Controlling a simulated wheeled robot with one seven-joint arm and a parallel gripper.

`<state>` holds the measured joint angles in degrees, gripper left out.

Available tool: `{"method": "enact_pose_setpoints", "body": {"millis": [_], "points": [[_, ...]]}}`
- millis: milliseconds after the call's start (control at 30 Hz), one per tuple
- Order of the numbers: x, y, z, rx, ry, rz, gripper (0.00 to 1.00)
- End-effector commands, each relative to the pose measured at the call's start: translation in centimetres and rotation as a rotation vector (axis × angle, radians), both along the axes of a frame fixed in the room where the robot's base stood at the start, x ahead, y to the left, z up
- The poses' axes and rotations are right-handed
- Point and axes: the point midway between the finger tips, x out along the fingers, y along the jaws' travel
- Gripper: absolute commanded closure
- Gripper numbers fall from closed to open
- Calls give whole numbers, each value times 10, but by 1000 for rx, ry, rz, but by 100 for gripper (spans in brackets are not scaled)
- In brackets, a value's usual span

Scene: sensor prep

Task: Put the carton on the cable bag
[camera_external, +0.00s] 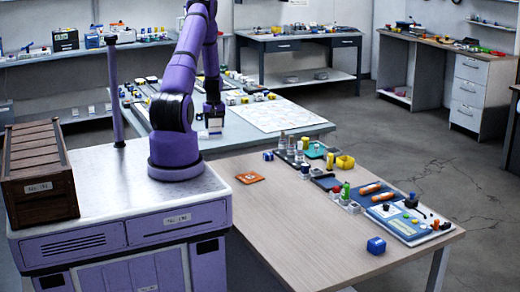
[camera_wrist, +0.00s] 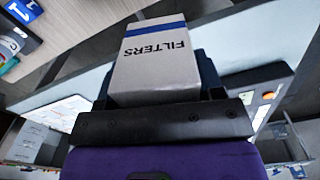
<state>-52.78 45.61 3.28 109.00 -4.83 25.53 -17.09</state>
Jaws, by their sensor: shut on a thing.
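The carton is a white box with a blue band and the word FILTERS, seen large in the wrist view (camera_wrist: 153,70). My gripper (camera_external: 213,112) is shut on it, and the carton shows small and pale below the gripper in the external view (camera_external: 215,122). The gripper holds it in the air, near the edge of the grey-blue table behind my base. A flat orange item (camera_external: 249,178) lies on the near wooden table; it may be the cable bag, but it is too small to be sure. The far finger is partly hidden by the carton.
A brown crate (camera_external: 38,172) stands at the far left.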

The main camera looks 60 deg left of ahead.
Motion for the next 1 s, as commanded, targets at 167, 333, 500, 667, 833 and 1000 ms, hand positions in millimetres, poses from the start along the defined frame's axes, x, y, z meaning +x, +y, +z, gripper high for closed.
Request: {"method": "enact_pose_setpoints", "body": {"millis": [167, 333, 500, 667, 833, 1000], "points": [[-47, 44, 3, 0, -3, 147, 63], [-71, 63, 4, -2, -4, 217, 63], [-68, 77, 3, -1, -5, 236, 63], [-43, 101, -1, 0, -5, 234, 63], [-15, 128, -4, 0, -5, 234, 63], [12, 154, -8, 0, -5, 234, 63]]}}
